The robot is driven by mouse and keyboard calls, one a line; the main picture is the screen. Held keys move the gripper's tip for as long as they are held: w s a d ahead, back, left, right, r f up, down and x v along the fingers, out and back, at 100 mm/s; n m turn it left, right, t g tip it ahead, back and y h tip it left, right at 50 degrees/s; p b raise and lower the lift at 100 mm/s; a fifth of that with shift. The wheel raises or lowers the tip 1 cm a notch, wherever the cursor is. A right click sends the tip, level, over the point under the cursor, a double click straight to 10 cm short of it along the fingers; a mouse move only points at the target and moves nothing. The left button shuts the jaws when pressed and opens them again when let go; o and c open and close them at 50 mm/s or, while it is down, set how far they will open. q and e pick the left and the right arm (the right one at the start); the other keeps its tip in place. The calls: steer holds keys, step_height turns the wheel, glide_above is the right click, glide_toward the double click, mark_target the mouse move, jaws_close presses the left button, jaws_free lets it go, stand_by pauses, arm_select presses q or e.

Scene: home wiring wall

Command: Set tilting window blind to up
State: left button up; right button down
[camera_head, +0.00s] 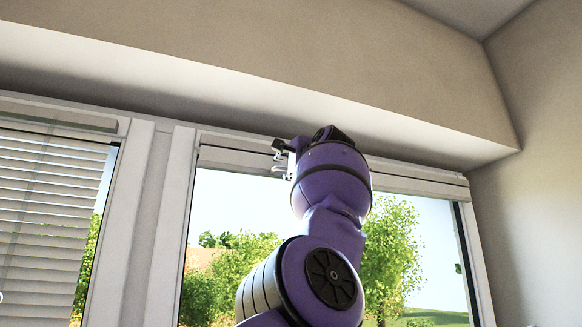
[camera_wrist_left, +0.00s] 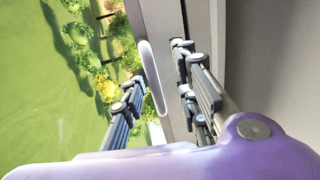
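The blind over the right window is gathered in a narrow band (camera_head: 420,186) at the top of the frame, and the glass below is uncovered. The left window's blind (camera_head: 50,205) hangs down with its slats spread. My left gripper (camera_head: 280,157) is up at the right window's top band, partly hidden by my purple wrist. In the left wrist view my left gripper (camera_wrist_left: 158,78) is open, its dark fingers apart, with a white rounded bar (camera_wrist_left: 152,75) between them. I cannot tell whether either finger touches the bar. My right gripper is out of view.
A beige overhang (camera_head: 300,60) projects just above the windows and my wrist. A white post (camera_head: 145,220) separates the windows. A side wall (camera_head: 535,170) stands at the right. Trees and grass show through the glass.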

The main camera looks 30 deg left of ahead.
arm_select(q)
steer(key=shift+d, duration=0.1)
steer(key=v, duration=1.2)
stand_by(0.4)
